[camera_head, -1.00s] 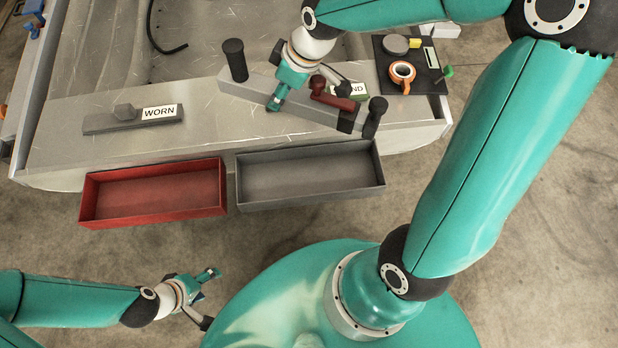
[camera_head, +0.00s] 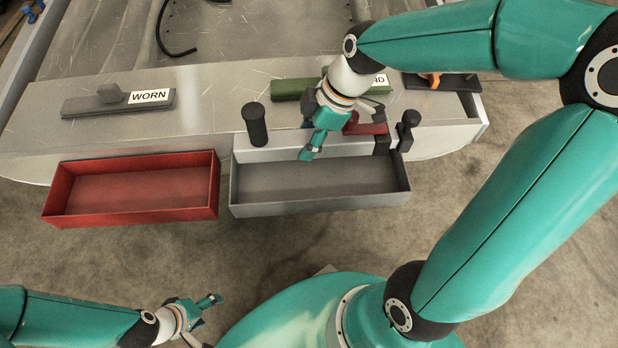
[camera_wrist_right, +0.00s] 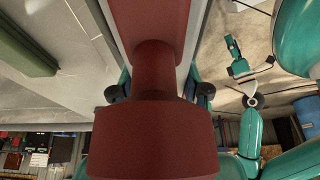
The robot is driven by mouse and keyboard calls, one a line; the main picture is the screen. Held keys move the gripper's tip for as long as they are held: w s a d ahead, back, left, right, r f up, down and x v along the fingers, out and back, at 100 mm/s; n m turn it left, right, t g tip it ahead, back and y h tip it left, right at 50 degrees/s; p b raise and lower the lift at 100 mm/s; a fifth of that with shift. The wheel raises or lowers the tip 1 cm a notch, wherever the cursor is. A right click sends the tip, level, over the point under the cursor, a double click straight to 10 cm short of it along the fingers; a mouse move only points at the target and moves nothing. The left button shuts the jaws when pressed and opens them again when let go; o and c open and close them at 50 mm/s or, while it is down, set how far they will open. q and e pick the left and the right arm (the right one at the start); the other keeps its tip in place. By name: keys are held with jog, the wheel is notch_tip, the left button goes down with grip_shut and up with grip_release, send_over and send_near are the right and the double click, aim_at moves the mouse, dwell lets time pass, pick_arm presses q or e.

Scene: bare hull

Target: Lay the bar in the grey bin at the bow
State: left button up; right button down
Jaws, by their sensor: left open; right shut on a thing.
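The bar (camera_head: 268,149) is long and grey, with a black upright grip at its left end, a red lever (camera_head: 366,128) and black parts at its right end. My right gripper (camera_head: 311,145) is shut on the bar near its middle and partly hides it. The bar lies along the back side of the grey bin (camera_head: 320,206) and hides its rear rim; I cannot tell its height above it. In the right wrist view the red lever (camera_wrist_right: 153,140) fills the middle. My left gripper (camera_head: 208,318) is open and empty at the lower left.
A red bin (camera_head: 135,214), empty, stands left of the grey bin.

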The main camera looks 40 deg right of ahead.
aim_at(331, 147)
notch_tip(331, 147, down, 14)
jog(key=b, duration=0.4)
jog(key=shift+f, duration=0.15)
jog(key=c, duration=0.6)
grip_release()
jog(key=shift+o, duration=0.2)
jog(key=p+v, duration=0.3)
jog(key=v, duration=0.9)
jog(key=shift+s, duration=0.1)
